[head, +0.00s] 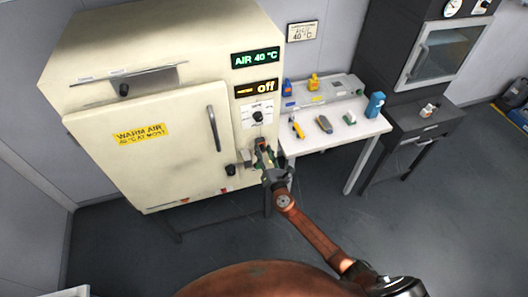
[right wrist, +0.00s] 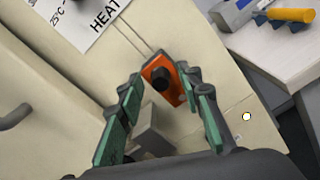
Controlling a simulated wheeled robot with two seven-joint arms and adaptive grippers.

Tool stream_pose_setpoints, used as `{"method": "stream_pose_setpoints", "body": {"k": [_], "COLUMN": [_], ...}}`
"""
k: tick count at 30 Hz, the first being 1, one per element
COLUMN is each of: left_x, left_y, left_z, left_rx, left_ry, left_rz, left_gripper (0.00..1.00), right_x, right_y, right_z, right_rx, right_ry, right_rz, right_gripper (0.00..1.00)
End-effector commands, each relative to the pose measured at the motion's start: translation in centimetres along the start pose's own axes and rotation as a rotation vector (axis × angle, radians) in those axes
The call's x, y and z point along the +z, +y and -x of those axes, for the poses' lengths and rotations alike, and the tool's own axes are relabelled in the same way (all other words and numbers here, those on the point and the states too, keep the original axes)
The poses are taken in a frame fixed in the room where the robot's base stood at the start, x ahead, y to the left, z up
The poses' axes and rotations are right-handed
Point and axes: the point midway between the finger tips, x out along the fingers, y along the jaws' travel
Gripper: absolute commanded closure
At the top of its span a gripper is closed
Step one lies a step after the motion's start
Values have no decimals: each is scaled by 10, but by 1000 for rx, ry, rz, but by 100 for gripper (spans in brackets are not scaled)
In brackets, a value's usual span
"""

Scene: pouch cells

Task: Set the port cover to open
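A warm-air cabinet (head: 90,70) stands at the left in the head view. On its front, in the right wrist view, an orange plate with a black knob (right wrist: 160,80) sits below the HEAT label; this looks like the port cover, but no label names it. My right gripper (right wrist: 162,84) is open, with its green-padded fingers on either side of the plate and knob, apart from the knob. In the head view my right gripper (head: 263,150) is at the cabinet's lower right front and hides most of the plate. My left gripper is not in view.
A grey block (right wrist: 152,142) juts out beside the plate, close to the fingers. A white table (head: 345,135) with tools and bottles stands close on the right.

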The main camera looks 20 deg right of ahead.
Motion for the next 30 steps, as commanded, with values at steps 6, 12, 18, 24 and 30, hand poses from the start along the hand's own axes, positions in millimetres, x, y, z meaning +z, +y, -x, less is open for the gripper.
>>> {"method": "stream_pose_setpoints", "body": {"k": [6, 12, 18, 24, 30], "left_x": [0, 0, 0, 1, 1], "left_y": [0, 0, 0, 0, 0], "left_z": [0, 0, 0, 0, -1], "left_rx": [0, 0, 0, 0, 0], "left_ry": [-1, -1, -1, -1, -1], "left_rz": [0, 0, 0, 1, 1], "left_gripper": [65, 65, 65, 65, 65], "right_x": [0, 0, 0, 0, 0], "right_y": [0, 0, 0, 0, -1], "right_z": [0, 0, 0, 0, 0], "right_rx": [0, 0, -1, 0, 0], "right_ry": [0, 0, 0, 1, 1], "right_rz": [-1, -1, -1, -1, -11], "right_gripper": [67, 80, 94, 100, 100]}}
